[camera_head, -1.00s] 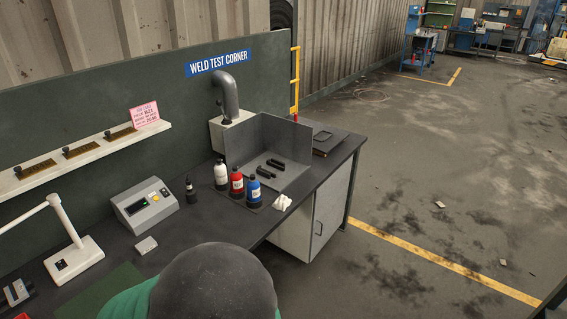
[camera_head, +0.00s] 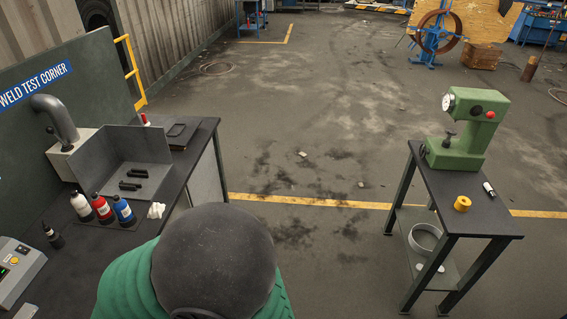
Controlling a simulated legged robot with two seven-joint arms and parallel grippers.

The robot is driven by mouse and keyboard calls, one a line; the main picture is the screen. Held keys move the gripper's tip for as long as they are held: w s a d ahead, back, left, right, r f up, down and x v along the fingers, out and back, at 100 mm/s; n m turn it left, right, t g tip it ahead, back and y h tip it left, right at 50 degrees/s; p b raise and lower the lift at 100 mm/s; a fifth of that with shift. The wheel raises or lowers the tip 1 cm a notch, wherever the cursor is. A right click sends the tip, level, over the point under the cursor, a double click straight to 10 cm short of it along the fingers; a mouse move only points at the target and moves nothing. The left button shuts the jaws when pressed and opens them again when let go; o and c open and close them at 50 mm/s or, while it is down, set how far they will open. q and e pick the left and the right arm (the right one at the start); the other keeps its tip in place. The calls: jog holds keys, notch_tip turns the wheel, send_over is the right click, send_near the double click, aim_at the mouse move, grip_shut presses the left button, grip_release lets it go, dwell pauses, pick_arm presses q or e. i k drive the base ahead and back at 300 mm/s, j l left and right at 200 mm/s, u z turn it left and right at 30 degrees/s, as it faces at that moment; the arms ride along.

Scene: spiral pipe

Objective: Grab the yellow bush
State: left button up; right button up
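The yellow bush (camera_head: 462,204) is a small yellow ring-like piece. It sits upright on the dark top of a small stand table (camera_head: 487,219) at the right, near its front left edge. Neither of my grippers shows in the view, so nothing is seen near the bush.
A green press-like machine with a gauge (camera_head: 467,130) stands behind the bush on the same table. A small marker-like item (camera_head: 488,189) lies right of it. A dark workbench (camera_head: 92,250) with bottles is at left. Floor between is open.

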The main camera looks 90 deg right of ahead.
aim_at(462, 203)
jog(key=z, duration=0.45)
jog(key=k+j+z, duration=0.1)
jog(key=z, duration=0.85)
jog(key=k+z, duration=0.1)
jog(key=z, duration=0.85)
jog(key=k+l+z, duration=0.1)
jog(key=z, duration=0.35)
jog(key=k+j+z, duration=0.1)
jog(key=z, duration=1.15)
